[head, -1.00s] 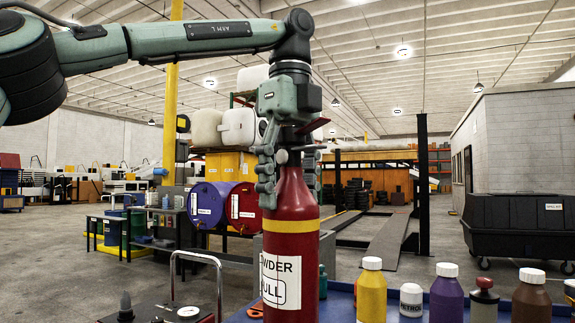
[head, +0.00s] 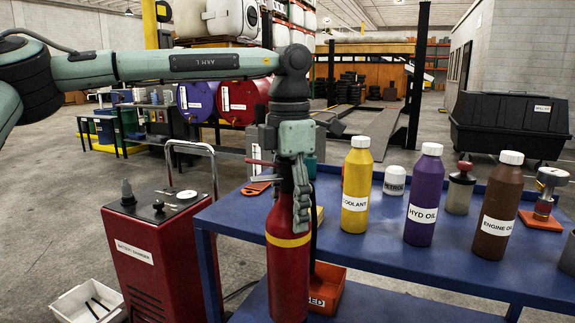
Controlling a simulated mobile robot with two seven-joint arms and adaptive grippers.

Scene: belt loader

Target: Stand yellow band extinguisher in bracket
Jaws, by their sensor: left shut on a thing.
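The yellow band extinguisher (head: 287,278) is a red cylinder with a yellow band round its upper body. It hangs upright in front of the blue table's left part, and its bottom is cut off by the frame edge. My left gripper (head: 290,172) comes down from above and is shut on the extinguisher's top, around the valve and neck. The fingers hide part of the valve. I cannot make out a bracket in this view. My right gripper is not in view.
A blue table (head: 385,247) holds a yellow coolant bottle (head: 356,190), a purple bottle (head: 423,200) and a brown bottle (head: 497,212). A red battery charger (head: 155,250) and white tray (head: 85,303) stand left.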

